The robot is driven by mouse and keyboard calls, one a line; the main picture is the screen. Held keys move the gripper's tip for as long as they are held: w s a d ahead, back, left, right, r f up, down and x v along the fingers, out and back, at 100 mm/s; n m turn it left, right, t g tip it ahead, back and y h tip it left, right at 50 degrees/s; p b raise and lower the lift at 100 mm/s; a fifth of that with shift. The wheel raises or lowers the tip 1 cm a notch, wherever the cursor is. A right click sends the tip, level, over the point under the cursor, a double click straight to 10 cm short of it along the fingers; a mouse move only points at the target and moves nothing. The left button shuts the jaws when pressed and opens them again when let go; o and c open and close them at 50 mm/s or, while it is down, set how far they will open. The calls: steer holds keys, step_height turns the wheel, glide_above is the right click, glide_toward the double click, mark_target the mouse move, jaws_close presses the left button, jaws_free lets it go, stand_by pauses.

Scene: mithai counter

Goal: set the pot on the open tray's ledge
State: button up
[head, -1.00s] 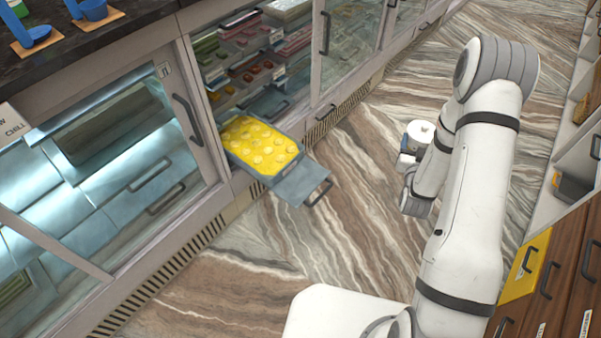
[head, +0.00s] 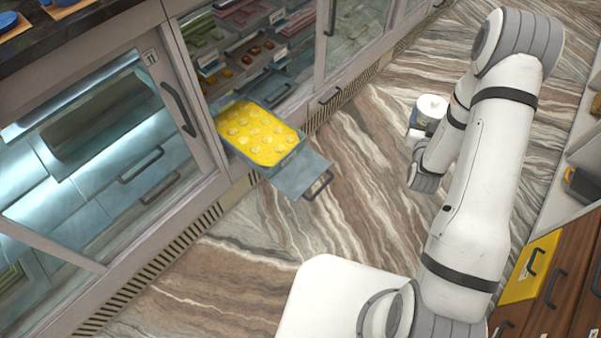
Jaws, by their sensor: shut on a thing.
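The open tray (head: 213,110) is pulled out of the glass-fronted cabinet and filled with yellow sweets in rows. Its flat grey ledge (head: 300,174) with a dark handle sticks out at the front, and the ledge is bare. The pot (head: 432,104), white on top with a blue band lower down, is right of the tray beside my arm. My gripper (head: 414,131) is mostly hidden behind my wrist; only a small part shows at the pot. It is shut on the pot, which looks upright and apart from the ledge.
The cabinet's glass doors (head: 100,140) and handles run along the left and top. Wooden drawers, one with a yellow front (head: 530,268), stand at the lower right below open shelves. The marble-patterned floor (head: 350,200) between ledge and arm is clear.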

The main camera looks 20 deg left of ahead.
steer(key=w+a+f+n+g+y+b, duration=0.15)
steer(key=a+f+n+y+b, duration=0.5)
steer(key=a+f+b, duration=1)
steer(key=n+g+y+b, duration=0.5)
steer(key=g+y+b, duration=0.15)
steer(key=b, duration=0.85)
glide_above(305, 176)
step_height(305, 176, down, 14)
steer(key=shift+y, duration=0.5)
step_height(305, 176, down, 10)
steer(key=b, duration=0.3)
steer(key=shift+s+r, duration=0.1)
steer(key=shift+r, duration=0.15)
steer(key=shift+f, duration=0.1)
steer(key=o, duration=1.1)
